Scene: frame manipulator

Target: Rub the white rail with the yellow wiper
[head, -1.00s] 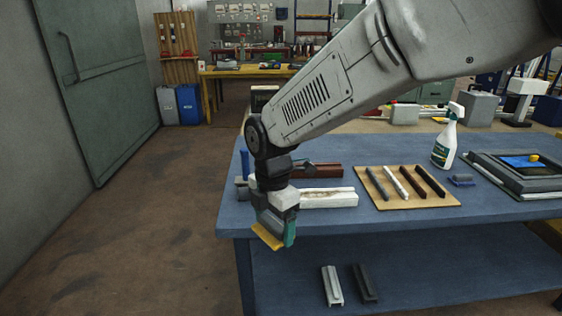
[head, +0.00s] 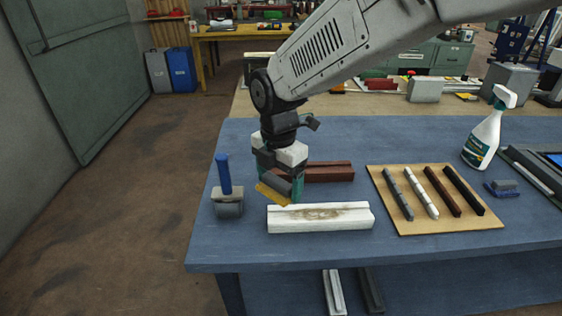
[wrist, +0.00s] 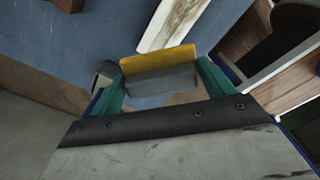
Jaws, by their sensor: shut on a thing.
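The white rail (head: 340,222) lies on the blue workbench near its front edge, with a brown smear along its top; part of it shows at the top of the wrist view (wrist: 172,22). My gripper (head: 282,186) is shut on the yellow wiper (head: 271,195), which has a grey back. The wiper (wrist: 158,60) sits between the green fingers in the wrist view. In the head view it is over the left end of the rail; I cannot tell whether it touches.
A brown rail (head: 328,173) lies behind the white one. A blue-handled tool (head: 226,195) stands at left. A board (head: 425,226) with several coloured bars lies at right, with a spray bottle (head: 484,138) and small blue brush (head: 502,190) beyond it.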

